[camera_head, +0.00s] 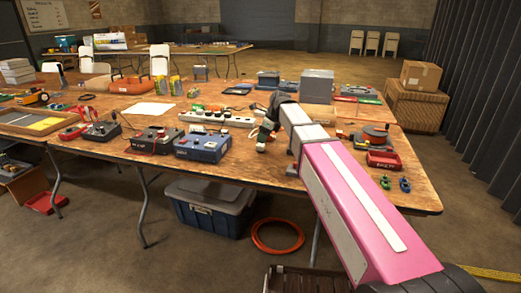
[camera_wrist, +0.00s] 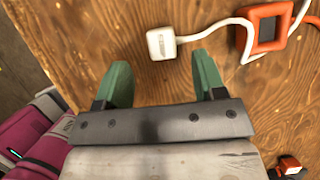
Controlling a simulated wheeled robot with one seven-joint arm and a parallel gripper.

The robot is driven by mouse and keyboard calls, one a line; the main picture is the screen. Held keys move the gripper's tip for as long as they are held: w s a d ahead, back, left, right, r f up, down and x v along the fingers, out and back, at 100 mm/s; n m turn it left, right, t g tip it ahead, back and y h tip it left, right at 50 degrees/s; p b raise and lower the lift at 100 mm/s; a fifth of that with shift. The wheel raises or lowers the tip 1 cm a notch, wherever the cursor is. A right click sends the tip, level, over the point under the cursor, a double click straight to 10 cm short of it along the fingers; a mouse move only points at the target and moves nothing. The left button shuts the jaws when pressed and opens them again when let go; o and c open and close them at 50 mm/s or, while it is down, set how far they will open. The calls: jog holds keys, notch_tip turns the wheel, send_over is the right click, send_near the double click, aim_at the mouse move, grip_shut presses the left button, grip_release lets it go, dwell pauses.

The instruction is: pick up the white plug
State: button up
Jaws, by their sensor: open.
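The white plug (camera_wrist: 161,43) lies on the wooden tabletop in the wrist view, with a white cable (camera_wrist: 215,27) running from it to the right. My gripper (camera_wrist: 164,72) is open, with two green fingers spread apart and bare wood between them. The plug sits just beyond the fingertips, roughly centred between them, and no finger appears to touch it. In the head view my gripper (camera_head: 265,136) is low over the front part of the table. The plug cannot be made out surely there.
An orange-framed dark device (camera_wrist: 269,28) lies beside the cable. In the head view a blue box with knobs (camera_head: 203,146) stands left of my gripper, and a white power strip (camera_head: 215,117) lies behind it. A red tray (camera_head: 383,159) is to the right. Bare wood shows around the plug.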

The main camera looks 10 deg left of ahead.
aim_at(261, 145)
jog(key=shift+d+x, duration=0.1)
jog(key=shift+x, duration=1.4)
jog(key=shift+d+x, duration=0.15)
jog(key=shift+x, duration=1.4)
jog(key=c, duration=1)
